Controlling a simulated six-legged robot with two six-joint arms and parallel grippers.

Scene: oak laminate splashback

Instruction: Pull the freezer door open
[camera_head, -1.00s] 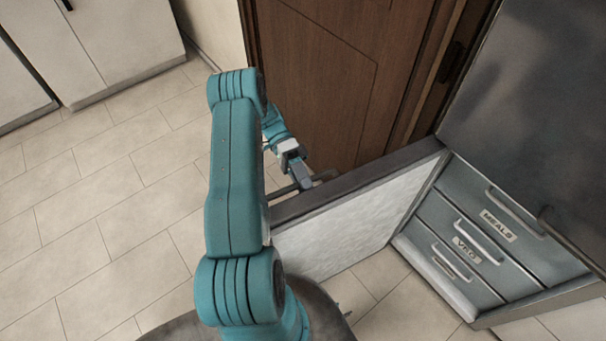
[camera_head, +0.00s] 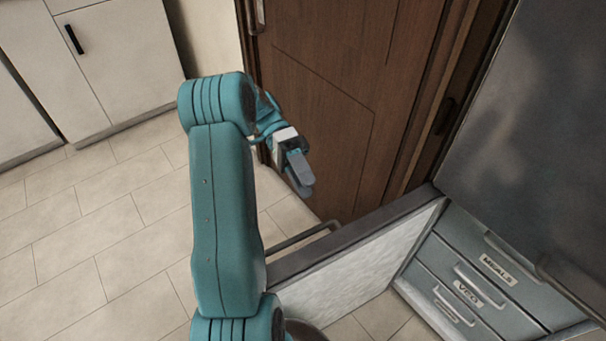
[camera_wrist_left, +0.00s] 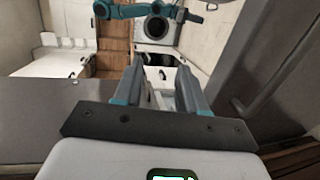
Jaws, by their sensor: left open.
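The freezer door (camera_head: 352,262) stands wide open in the head view, its pale inner face turned toward the drawers. Its bar handle (camera_head: 300,238) is on the outer side, to the left of the door's top edge. My left gripper (camera_head: 302,182) is open and empty, above and beyond the handle, apart from it. In the left wrist view its two fingers (camera_wrist_left: 163,95) show spread with nothing held between them. The freezer drawers (camera_head: 472,285), labelled MEALS and VEG, show in the open compartment. My right gripper is not seen in the head view.
A brown wooden door (camera_head: 315,95) stands just behind my left gripper. The dark upper fridge door (camera_head: 530,130) is closed at the right. White cabinets (camera_head: 110,65) stand at the back left. The tiled floor (camera_head: 110,225) at the left is clear.

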